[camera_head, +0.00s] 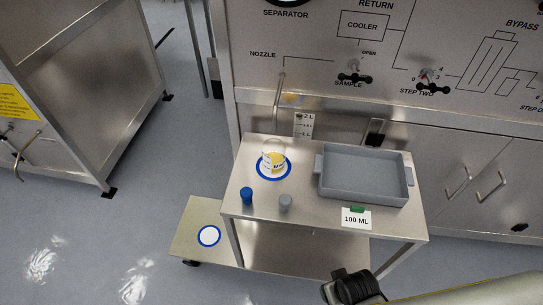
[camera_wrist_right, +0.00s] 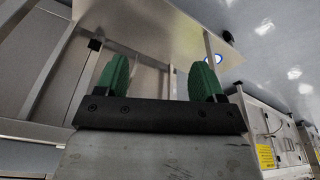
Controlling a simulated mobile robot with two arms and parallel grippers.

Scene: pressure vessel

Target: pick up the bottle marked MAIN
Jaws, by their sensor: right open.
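A clear bottle (camera_head: 273,160) with a white label and yellow on it stands upright on a blue ring at the back left of the steel cart top (camera_head: 305,218). Its label appears to begin with "Ma"; the rest is too small to read. My right arm comes in at the bottom right of the head view, in front of the cart and apart from the bottle. In the right wrist view my right gripper (camera_wrist_right: 160,80) has its two green fingers wide apart with nothing between them. My left gripper is not in view.
A blue cap (camera_head: 246,195) and a grey cap (camera_head: 285,202) stand in front of the bottle. A grey tray (camera_head: 364,176) fills the cart's right side. A "100 ML" card (camera_head: 356,218) is at the front edge. The valve panel (camera_head: 400,45) rises behind.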

